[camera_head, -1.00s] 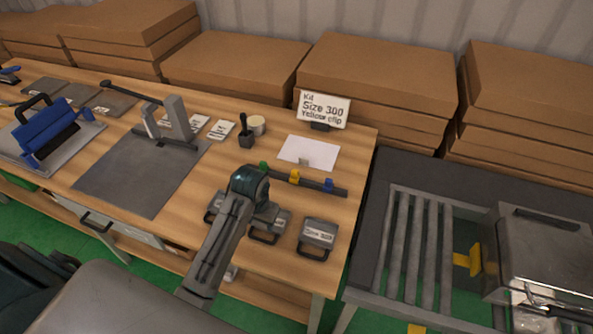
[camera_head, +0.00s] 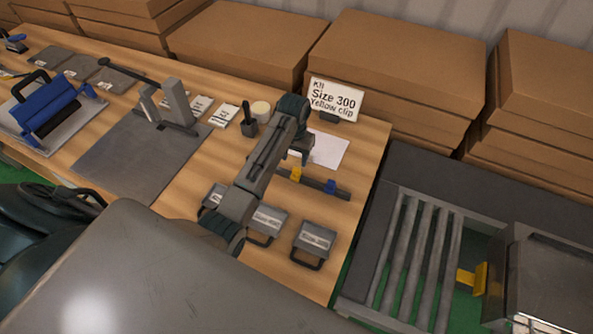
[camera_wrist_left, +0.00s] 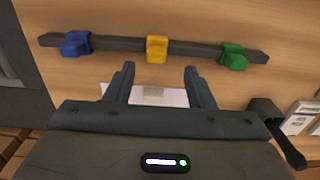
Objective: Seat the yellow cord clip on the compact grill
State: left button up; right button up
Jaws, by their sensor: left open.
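The yellow cord clip (camera_head: 296,174) sits on a dark bar on the worktable. In the left wrist view the yellow clip (camera_wrist_left: 157,48) is at the middle of the bar, between a blue clip (camera_wrist_left: 76,43) and a green clip (camera_wrist_left: 232,57). My left gripper (camera_wrist_left: 158,82) is open and empty, its fingers apart and the yellow clip showing beyond their tips, roughly centred between them. In the head view the left gripper (camera_head: 298,152) is beside the bar, over the white card. A blue-topped device with a handle (camera_head: 50,108), possibly the compact grill, stands at the left.
Small grey handled units (camera_head: 314,238) stand at the table's front. A grey mat (camera_head: 130,165) bears an upright stand. A sign (camera_head: 335,98) reads Size 300, Yellow clip. Cardboard boxes (camera_head: 400,60) line the back. A slatted rack (camera_head: 420,250) is at the right.

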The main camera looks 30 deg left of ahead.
aim_at(296, 168)
pick_arm(q)
jog(key=f+p, duration=0.1)
jog(key=f, duration=0.1)
jog(key=f+p, duration=0.1)
jog(key=f, duration=0.1)
jog(key=shift+w+d, duration=0.2)
jog(key=shift+f+p, duration=0.3)
jog(key=shift+f, duration=0.35)
jog(key=shift+c, duration=1.3)
jog(key=c, duration=0.7)
jog(key=shift+c, duration=0.5)
pick_arm(e)
jog(key=w+r, duration=0.1)
jog(key=w, duration=0.1)
jog(key=w+r, duration=0.1)
jog(key=shift+w+r, duration=0.35)
jog(key=shift+w, duration=0.05)
pick_arm(q)
jog(key=shift+r, duration=0.2)
pick_arm(e)
jog(key=shift+f, duration=0.1)
